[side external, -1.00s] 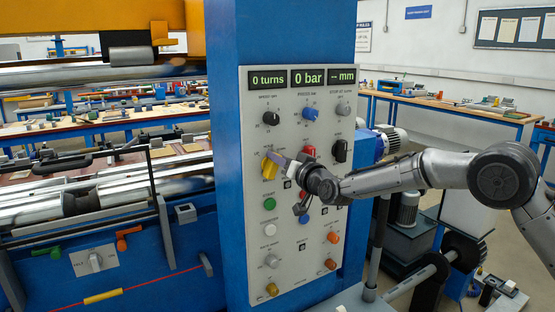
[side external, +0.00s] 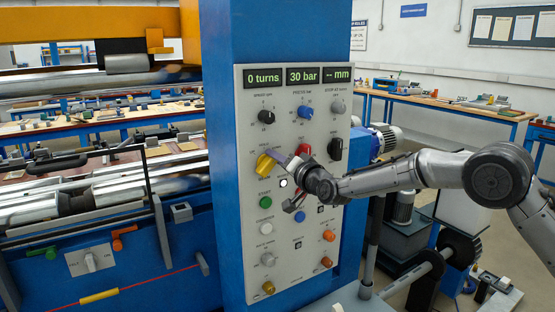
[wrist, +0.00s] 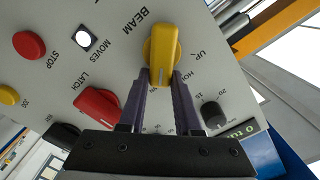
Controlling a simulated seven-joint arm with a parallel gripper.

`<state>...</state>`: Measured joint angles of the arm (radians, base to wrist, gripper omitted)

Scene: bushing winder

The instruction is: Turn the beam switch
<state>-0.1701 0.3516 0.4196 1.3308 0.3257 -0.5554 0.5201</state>
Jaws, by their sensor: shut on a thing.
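The beam switch is a yellow knob (side external: 265,164) on the grey control panel in the side view. In the wrist view the same yellow knob (wrist: 163,52) is under the word BEAM, with UP lettered to its right. My gripper (side external: 281,157) reaches it from the right side. In the wrist view the two fingers of my gripper (wrist: 161,77) stand on either side of the knob and are shut on it. The fingers partly cover the lettering around the knob.
A red latch knob (wrist: 99,107) is close to my fingers. A lit white lamp (wrist: 83,38) marked MOVES and a red stop button (wrist: 29,45) are near it. A dark knob (wrist: 213,114) is on the other side. The display (side external: 303,75) reads 30 bar.

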